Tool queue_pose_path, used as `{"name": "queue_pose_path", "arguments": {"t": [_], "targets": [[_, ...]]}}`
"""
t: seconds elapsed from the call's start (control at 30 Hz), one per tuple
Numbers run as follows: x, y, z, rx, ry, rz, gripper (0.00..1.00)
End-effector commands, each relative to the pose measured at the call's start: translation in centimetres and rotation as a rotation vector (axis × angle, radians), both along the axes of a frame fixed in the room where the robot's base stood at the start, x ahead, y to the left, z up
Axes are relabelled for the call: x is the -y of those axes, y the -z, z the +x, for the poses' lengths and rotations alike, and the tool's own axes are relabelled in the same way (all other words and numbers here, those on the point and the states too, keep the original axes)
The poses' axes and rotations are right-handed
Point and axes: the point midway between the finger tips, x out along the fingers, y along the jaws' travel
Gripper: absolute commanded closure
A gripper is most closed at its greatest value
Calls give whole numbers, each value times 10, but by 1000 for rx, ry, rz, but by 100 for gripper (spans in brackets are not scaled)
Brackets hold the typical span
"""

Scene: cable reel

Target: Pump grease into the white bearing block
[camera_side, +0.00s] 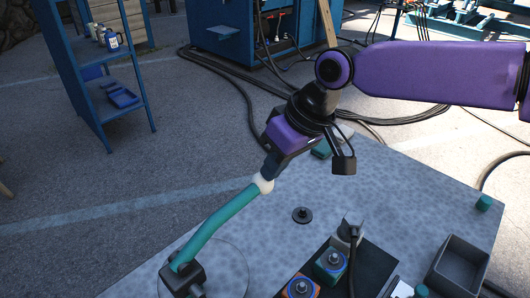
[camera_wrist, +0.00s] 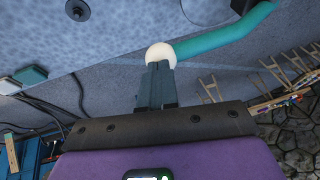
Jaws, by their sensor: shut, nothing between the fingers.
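A teal pump lever (camera_side: 215,227) with a white ball knob (camera_side: 263,184) rises at a slant from a dark pivot (camera_side: 183,280) at the table's front left. The lever (camera_wrist: 222,38) and knob (camera_wrist: 160,54) also show in the wrist view. My gripper (camera_side: 268,174) is shut and empty. Its fingertips (camera_wrist: 157,68) are right at the knob, seemingly against it, not around it. A pale block (camera_side: 349,230) with a black hose stands at the back of a dark plate, beside a teal block (camera_side: 330,264) and an orange block (camera_side: 299,288); it may be the white bearing block.
The grey table (camera_side: 400,185) has free room behind the blocks. A black disc with a stud (camera_side: 302,214) lies mid-table. An open grey box (camera_side: 459,264) stands at the right, near a small green cylinder (camera_side: 484,203). A blue shelf (camera_side: 95,75) stands on the floor.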

Motion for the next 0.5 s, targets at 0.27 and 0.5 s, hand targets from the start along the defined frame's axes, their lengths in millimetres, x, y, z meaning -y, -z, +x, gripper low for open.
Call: {"name": "queue_pose_path", "arguments": {"t": [0.27, 0.5], "targets": [[12, 44, 11, -147, 4, 138, 100], [14, 76, 13, -219, -1, 212, 100]]}}
